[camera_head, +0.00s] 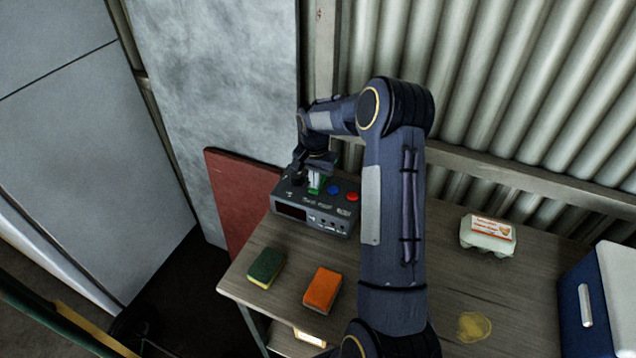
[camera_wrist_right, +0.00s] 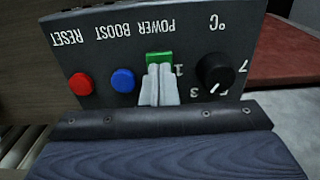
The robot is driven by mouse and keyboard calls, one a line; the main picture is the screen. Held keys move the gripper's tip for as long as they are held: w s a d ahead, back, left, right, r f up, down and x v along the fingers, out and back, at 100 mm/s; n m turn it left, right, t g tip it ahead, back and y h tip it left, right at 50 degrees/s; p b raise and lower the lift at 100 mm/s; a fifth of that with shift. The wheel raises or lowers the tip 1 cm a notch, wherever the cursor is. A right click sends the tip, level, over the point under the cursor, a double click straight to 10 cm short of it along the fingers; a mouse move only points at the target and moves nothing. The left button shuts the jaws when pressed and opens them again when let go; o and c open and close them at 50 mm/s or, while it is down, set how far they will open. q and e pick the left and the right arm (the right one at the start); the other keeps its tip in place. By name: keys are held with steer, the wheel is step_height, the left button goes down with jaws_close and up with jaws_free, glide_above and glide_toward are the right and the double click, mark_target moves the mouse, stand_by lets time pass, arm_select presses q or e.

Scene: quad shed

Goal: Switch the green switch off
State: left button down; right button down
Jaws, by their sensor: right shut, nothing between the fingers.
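A dark grey control box (camera_head: 318,220) stands at the back left of the workbench. In the right wrist view, its panel (camera_wrist_right: 180,35) shows the green switch (camera_wrist_right: 158,58) under the upside-down word POWER. My right gripper (camera_head: 315,184) is shut and empty over the box. In the right wrist view, the pale fingertips (camera_wrist_right: 158,80) are together at the green switch and cover part of it. I cannot tell whether they touch it, or which way the switch is set. My left gripper is not in view.
Beside the switch are a blue button (camera_wrist_right: 123,80), a red button (camera_wrist_right: 80,84) and a black dial (camera_wrist_right: 215,70). A green sponge (camera_head: 266,268) and an orange sponge (camera_head: 322,290) lie in front of the box. An egg carton (camera_head: 488,235) and a blue cooler (camera_head: 590,300) are at the right.

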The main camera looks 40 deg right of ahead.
step_height(320, 180, up, 7)
steer(key=p, duration=0.4)
stand_by(0.4)
stand_by(0.4)
steer(key=s+a+r+n+t+y, duration=0.1)
steer(key=s+a+r+n+t, duration=0.3)
steer(key=s+a+r, duration=0.85)
steer(key=s+a+n+y, duration=0.1)
steer(key=s+a+n, duration=0.2)
steer(key=s+a, duration=0.2)
steer(key=s+a+n+t+y+b, duration=0.1)
steer(key=s+a+n, duration=0.3)
steer(key=s, duration=0.6)
steer(key=shift+s+a+r+t+y, duration=0.15)
steer(key=shift+a+r+t+y, duration=0.2)
steer(key=shift+a, duration=0.2)
